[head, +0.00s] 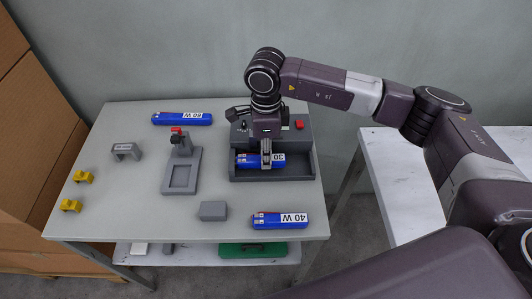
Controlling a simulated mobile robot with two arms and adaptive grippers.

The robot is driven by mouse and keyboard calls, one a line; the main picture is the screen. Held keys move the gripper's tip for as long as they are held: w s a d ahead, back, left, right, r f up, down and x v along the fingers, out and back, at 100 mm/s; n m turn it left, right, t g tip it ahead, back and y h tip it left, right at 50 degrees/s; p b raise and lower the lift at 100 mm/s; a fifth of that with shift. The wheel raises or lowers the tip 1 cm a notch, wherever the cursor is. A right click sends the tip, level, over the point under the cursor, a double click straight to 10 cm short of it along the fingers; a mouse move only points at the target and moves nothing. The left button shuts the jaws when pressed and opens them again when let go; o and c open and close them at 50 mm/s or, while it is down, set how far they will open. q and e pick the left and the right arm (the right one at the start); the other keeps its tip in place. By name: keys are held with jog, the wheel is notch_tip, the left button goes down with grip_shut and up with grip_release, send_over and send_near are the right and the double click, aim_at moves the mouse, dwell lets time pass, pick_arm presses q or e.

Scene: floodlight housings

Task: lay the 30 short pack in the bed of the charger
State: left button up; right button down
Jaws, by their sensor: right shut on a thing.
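The 30 short pack (249,160) is a blue cylinder with a white label reading 30. It lies level at the bed of the grey charger (300,168), toward the bed's left side. Whether it touches the bed floor I cannot tell. My right gripper (266,162) comes down from above and is shut on the pack near its middle. The charger has a raised back block with a red button (299,124). The right part of the bed is empty. My left gripper is not in view.
A 60 W pack (182,119) lies at the back, a 40 W pack (280,220) at the front right. A grey stand with a red knob (176,130), a grey block (212,211), a grey bracket (126,150) and two yellow clips (83,176) stand on the table. Boxes are at left.

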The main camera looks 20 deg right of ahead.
jog(key=shift+f+b, duration=0.55)
jog(key=shift+f, duration=0.05)
dwell(0.3)
jog(key=c, duration=1.6)
grip_release()
jog(key=shift+o, duration=0.4)
jog(key=shift+r, duration=0.1)
